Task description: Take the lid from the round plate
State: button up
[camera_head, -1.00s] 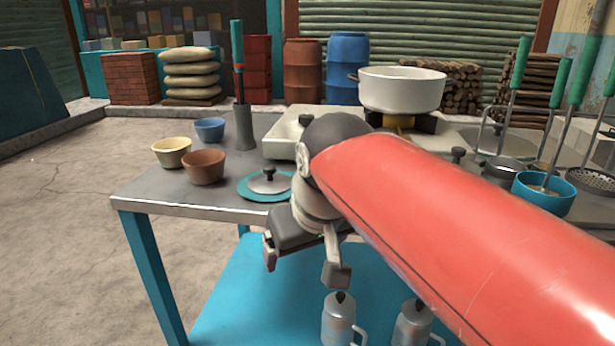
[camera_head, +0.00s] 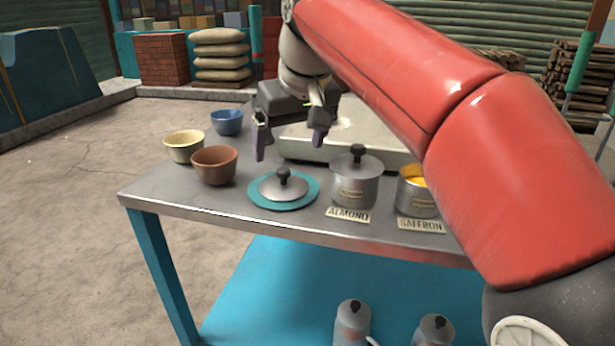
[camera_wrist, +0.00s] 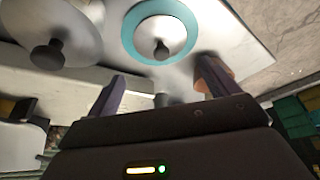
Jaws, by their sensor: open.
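The lid (camera_head: 284,184) is a grey metal disc with a dark knob. It lies on the teal round plate (camera_head: 256,199) near the front edge of the metal table. My gripper (camera_head: 289,147) is open and empty, above and a little behind the lid, with its fingers pointing down and apart from it. In the wrist view the lid (camera_wrist: 162,34) on its teal plate (camera_wrist: 127,33) shows at the top, beyond the open fingers (camera_wrist: 160,92). Nothing hides the lid or its knob.
A lidded pot labelled ALMOND (camera_head: 354,185) stands close right of the plate, then an open SAFFRON pot (camera_head: 416,196). A brown bowl (camera_head: 214,167), a cream bowl (camera_head: 184,147) and a blue bowl (camera_head: 227,122) stand to the left. A pale stove (camera_head: 310,148) is behind.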

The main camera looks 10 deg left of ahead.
aim_at(284, 170)
jog(key=b+x, duration=0.1)
jog(key=x, duration=0.6)
jog(key=shift+a+f, duration=0.2)
jog(key=shift+f, duration=0.1)
jog(key=shift+s+f, duration=0.1)
jog(key=shift+f, duration=0.05)
grip_shut()
